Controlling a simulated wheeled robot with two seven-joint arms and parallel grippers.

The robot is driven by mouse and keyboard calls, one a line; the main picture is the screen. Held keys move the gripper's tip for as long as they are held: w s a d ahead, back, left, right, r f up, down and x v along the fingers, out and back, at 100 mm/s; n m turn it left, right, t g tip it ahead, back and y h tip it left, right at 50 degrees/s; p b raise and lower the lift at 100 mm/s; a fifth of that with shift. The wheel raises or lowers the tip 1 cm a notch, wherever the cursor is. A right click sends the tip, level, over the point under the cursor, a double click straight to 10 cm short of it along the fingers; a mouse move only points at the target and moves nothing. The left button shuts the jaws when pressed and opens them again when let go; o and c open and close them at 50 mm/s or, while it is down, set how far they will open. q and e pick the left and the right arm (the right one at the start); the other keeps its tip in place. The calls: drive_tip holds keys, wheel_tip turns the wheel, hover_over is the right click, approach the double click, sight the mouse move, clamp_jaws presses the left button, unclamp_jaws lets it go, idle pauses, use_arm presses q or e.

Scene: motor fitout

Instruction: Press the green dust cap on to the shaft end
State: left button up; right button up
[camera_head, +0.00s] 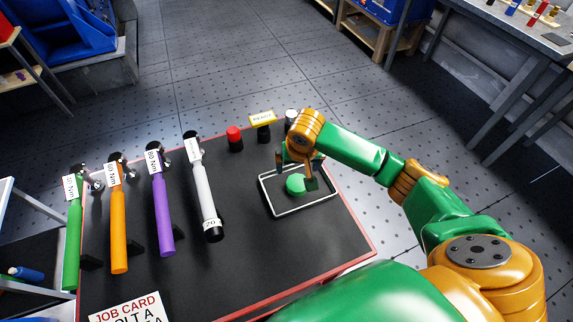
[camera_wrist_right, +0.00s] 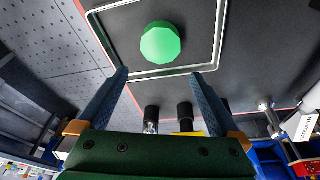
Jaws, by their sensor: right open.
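The green dust cap (camera_head: 295,184) lies inside a white-rimmed tray (camera_head: 306,206) on the dark bench top. My right gripper (camera_head: 296,171) is over the tray, with its fingers spread and pointing down near the cap. In the right wrist view the cap (camera_wrist_right: 160,43) sits beyond and between the two open fingertips (camera_wrist_right: 160,76), with nothing between the fingers. The cap looks apart from both fingers. I cannot make out a shaft end in either view. My left gripper is not in view.
A job card (camera_head: 128,309) lies at the front left. Bench before the tray is clear.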

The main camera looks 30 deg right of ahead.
sight(297, 182)
drive_tip(key=shift+d+f, duration=0.1)
drive_tip(key=shift+f, duration=0.35)
drive_tip(key=shift+s+f, duration=0.75)
drive_tip(key=shift+f, duration=0.35)
drive_tip(key=x, duration=0.2)
drive_tip(key=shift+s+a+f, duration=0.1)
drive_tip(key=shift+a+f, duration=0.1)
drive_tip(key=shift+f, duration=0.15)
drive_tip(key=shift+w+f, duration=0.3)
drive_tip(key=shift+w, duration=0.15)
drive_tip(key=shift+c, duration=0.4)
drive_tip(key=shift+s+r, duration=0.1)
drive_tip(key=shift+s, duration=0.15)
drive_tip(key=c, duration=1.1)
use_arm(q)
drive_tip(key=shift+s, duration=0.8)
use_arm(e)
drive_tip(key=shift+w, duration=0.1)
drive_tip(key=shift+c, duration=0.2)
